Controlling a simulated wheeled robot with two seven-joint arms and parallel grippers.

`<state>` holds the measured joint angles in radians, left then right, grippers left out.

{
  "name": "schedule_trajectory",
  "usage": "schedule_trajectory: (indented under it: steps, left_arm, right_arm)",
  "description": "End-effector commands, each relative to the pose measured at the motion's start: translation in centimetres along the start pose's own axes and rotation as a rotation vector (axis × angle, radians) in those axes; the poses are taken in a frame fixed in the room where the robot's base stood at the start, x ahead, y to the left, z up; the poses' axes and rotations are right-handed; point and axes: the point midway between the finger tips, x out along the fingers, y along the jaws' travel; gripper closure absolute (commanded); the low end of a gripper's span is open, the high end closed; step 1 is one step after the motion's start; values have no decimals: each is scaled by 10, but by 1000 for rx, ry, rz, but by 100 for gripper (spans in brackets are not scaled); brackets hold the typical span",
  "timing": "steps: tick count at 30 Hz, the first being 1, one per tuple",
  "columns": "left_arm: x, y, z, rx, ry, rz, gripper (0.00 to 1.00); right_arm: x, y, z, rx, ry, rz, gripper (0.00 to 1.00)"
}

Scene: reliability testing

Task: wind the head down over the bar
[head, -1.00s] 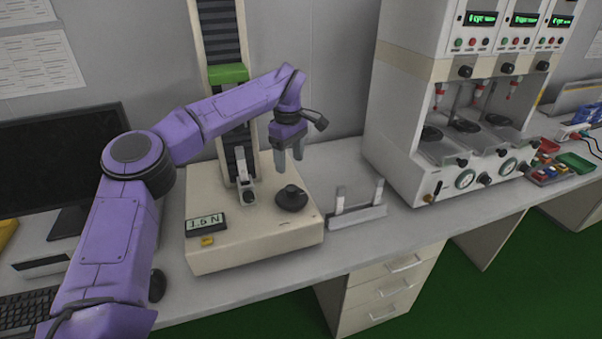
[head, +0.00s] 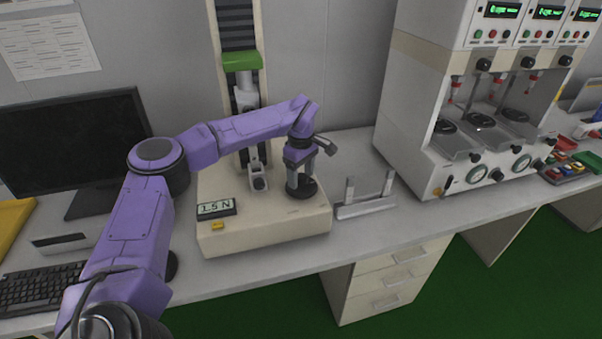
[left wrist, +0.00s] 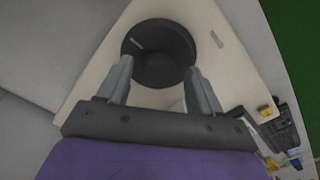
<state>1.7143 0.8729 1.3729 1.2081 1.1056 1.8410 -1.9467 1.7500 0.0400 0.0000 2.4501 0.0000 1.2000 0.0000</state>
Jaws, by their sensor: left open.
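The test stand has a cream base (head: 265,235), a dark column and a green head (head: 241,62) high on it. A grey part hangs below the head, partly behind my arm. A small light metal fixture (head: 258,180) stands on the base; I cannot make out a separate bar in it. A round black knob (head: 304,190) sits on the base's right side. My left gripper (head: 301,188) is open and low over the knob. In the left wrist view the knob (left wrist: 158,62) lies between and just beyond the open fingertips (left wrist: 160,76); contact cannot be told.
The base carries a display (head: 215,207) reading 1.5 N and a yellow button (head: 217,226). A metal rack with two uprights (head: 365,208) stands just right of it. A monitor (head: 70,145) and keyboard (head: 40,288) are left, a large tester (head: 420,110) right.

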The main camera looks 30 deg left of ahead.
Motion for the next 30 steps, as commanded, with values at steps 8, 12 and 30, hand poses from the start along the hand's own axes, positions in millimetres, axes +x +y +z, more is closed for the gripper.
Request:
schedule_trajectory:
  steps: [8,12,30]
  left_arm:
    - [0,0,0,1,0,-1,91]
    - [0,0,1,-6,1,-1,91]
    - [2,0,1,-380,0,-2,91]
  right_arm:
    - [0,0,0,0,0,0,41]
    - [0,0,0,0,0,0,41]
    - [10,-1,4,0,0,0,41]
